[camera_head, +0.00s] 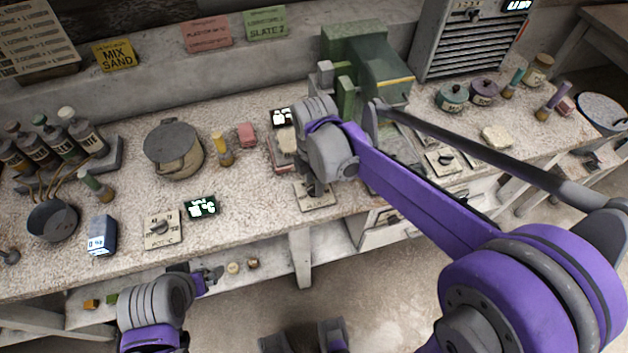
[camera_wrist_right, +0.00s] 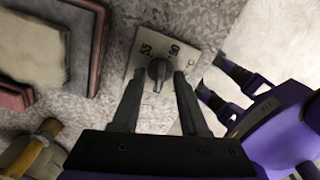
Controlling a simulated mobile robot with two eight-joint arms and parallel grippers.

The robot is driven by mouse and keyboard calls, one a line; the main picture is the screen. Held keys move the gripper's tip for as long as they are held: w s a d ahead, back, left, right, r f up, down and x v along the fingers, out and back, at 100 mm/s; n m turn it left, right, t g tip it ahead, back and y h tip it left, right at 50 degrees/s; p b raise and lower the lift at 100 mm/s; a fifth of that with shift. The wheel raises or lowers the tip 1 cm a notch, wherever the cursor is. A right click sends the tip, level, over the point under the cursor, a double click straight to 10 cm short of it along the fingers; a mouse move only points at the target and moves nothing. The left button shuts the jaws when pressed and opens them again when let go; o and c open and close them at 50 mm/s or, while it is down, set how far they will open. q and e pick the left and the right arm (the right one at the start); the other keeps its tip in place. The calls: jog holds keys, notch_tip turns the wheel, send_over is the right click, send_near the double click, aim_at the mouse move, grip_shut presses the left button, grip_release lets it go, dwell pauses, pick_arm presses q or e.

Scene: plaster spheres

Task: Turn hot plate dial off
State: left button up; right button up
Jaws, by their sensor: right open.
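A pale square dial plate (camera_head: 325,202) lies at the bench's front edge, under my right gripper (camera_head: 314,186). In the right wrist view the dark dial knob (camera_wrist_right: 158,70) sits on this plate, between the fingertips of my open right gripper (camera_wrist_right: 160,78). I see no clear contact. Similar dial plates lie further left (camera_head: 162,240) and further right (camera_head: 445,168); I cannot tell which belongs to the hot plate. My left gripper (camera_head: 210,277) is low before the bench, empty, with its fingers apart in the right wrist view (camera_wrist_right: 223,90).
A lidded grey pot (camera_head: 172,150), a yellow-topped tool (camera_head: 222,148) and a small dark display (camera_head: 201,206) stand left of the dial. A green machine (camera_head: 370,75) stands behind it. Bottles (camera_head: 85,135) crowd the far left. A lower shelf (camera_head: 350,250) runs under the bench.

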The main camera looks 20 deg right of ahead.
notch_tip(320, 180, up, 11)
jog(key=p, duration=0.1)
dwell(0.4)
jog(key=shift+f, duration=0.1)
jog(key=s+d+f+m+t+p, duration=0.1)
jog(key=s+d+f+m+t, duration=0.1)
jog(key=s+m, duration=0.5)
jog(key=s+d+f+m+t+p, duration=0.1)
jog(key=s+d+f+m+t, duration=0.2)
jog(key=s+m, duration=0.4)
notch_tip(320, 180, down, 2)
jog(key=d+m, duration=0.1)
jog(key=m, duration=0.6)
jog(key=shift+s+d+f+m, duration=0.2)
jog(key=shift+s+m, duration=0.1)
jog(key=shift+s, duration=0.1)
